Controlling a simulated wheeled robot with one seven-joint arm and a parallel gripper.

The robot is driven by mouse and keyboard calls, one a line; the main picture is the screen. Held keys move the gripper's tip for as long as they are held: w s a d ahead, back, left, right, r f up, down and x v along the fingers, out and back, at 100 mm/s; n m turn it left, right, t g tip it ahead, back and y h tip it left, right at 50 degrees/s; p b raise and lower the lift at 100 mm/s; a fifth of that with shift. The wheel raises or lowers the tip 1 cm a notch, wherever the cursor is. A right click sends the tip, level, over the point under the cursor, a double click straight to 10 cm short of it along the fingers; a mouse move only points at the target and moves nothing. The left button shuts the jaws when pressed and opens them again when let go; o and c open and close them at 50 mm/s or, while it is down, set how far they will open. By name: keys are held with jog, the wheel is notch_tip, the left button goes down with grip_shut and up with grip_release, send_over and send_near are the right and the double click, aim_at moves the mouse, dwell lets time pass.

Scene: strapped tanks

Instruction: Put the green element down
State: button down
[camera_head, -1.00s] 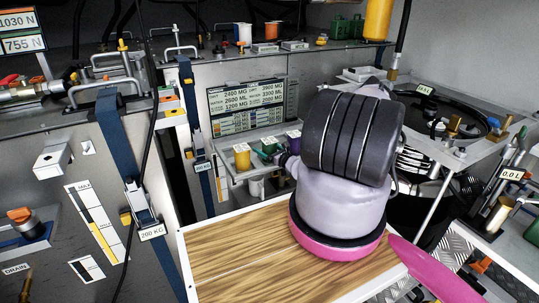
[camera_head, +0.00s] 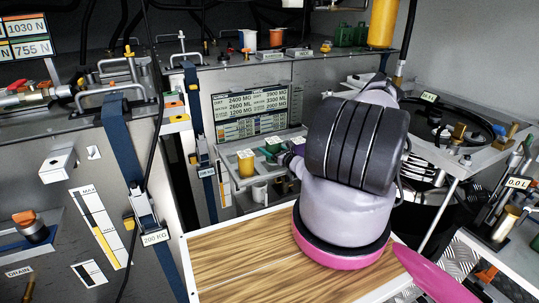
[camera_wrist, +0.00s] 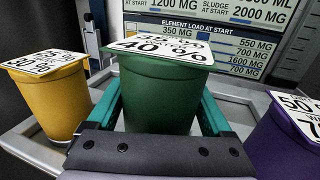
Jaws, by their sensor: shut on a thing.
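The green element (camera_wrist: 160,95) is a tapered cup with a white numbered label on top. In the wrist view it stands upright between the teal fingers of my gripper (camera_wrist: 160,108), which is shut on it. Its base is hidden by my gripper, so I cannot tell whether it touches the tray. The yellow element (camera_wrist: 52,102) is to its left and the purple element (camera_wrist: 285,140) to its right, both apart from it. In the head view the green element (camera_head: 271,144) is small and partly hidden, between yellow and purple at the tray (camera_head: 238,184).
A load board (camera_wrist: 235,45) stands behind the elements. A wooden-topped surface (camera_head: 235,255) lies below my arm. A strapped tank (camera_head: 60,150) is at the left, and a round opening with a black hose (camera_head: 465,112) is at the right.

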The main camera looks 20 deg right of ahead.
notch_tip(320, 180, up, 7)
jog(key=shift+a+f, duration=0.1)
jog(key=s+a+r+m+h, duration=0.1)
jog(key=s+a+r+h, duration=0.1)
jog(key=s+a+r, duration=0.3)
jog(key=s+a+r+m+h, duration=0.2)
jog(key=s+a+r, duration=0.3)
jog(key=s+a, duration=0.3)
jog(key=shift+s+a+t+h, duration=0.35)
jog(key=shift+s+h, duration=0.25)
jog(key=shift+s, duration=0.25)
jog(key=shift+s+d, duration=0.1)
jog(key=shift+d, duration=0.05)
